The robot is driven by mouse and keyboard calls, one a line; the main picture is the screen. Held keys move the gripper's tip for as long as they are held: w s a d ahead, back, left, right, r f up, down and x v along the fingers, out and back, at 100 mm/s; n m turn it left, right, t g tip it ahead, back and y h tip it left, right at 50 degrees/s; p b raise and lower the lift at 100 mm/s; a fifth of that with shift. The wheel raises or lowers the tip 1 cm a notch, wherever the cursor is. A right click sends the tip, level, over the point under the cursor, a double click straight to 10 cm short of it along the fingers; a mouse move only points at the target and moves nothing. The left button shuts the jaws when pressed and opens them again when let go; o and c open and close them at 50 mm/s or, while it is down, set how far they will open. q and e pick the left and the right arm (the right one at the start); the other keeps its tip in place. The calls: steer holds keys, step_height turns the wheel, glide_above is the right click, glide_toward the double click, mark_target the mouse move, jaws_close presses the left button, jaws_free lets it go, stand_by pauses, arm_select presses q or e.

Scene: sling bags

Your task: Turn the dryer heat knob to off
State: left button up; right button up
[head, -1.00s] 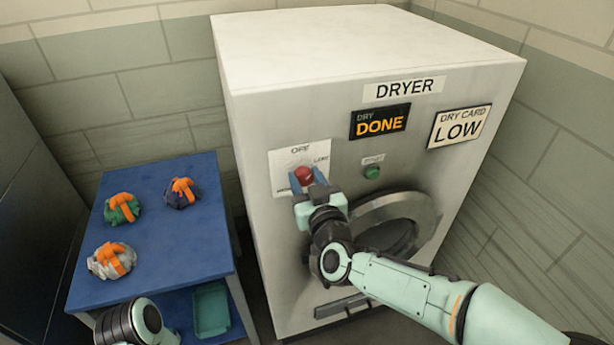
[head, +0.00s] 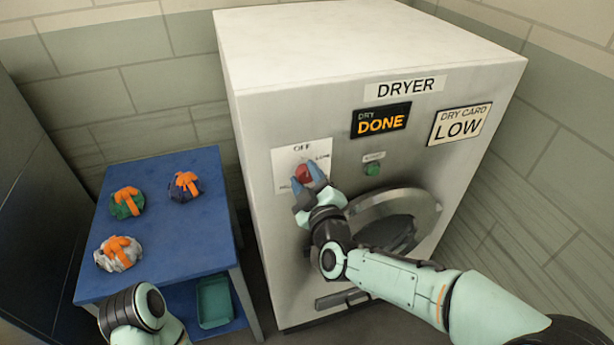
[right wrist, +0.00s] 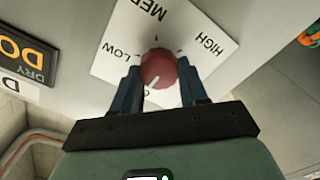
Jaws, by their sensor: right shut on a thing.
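The red heat knob (head: 304,173) sits on a white label plate (head: 287,160) on the dryer's front. My right gripper (head: 307,180) is shut on the knob, one blue finger on each side. In the right wrist view the knob (right wrist: 158,68) shows between the fingers of my right gripper (right wrist: 160,85). A white mark on the knob points down toward a label mostly hidden by the gripper, with only an "O" showing. LOW, MED and HIGH are readable around the knob. My left gripper is out of view; only part of that arm shows.
The dryer (head: 260,100) has a green button (head: 372,169), a DONE display (head: 380,121) and a LOW dry card (head: 460,124). Its round door (head: 425,215) is beside my right forearm. A blue table (head: 165,245) at left holds three strapped bags, with a teal bin (head: 215,302) below.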

stand_by(0.4)
steer(key=o, duration=1.1)
steer(key=shift+c, duration=0.2)
steer(key=shift+s+d, duration=0.15)
steer(key=shift+s, duration=0.4)
steer(key=b+v, duration=0.2)
steer(key=v, duration=1)
steer(key=shift+s, duration=0.1)
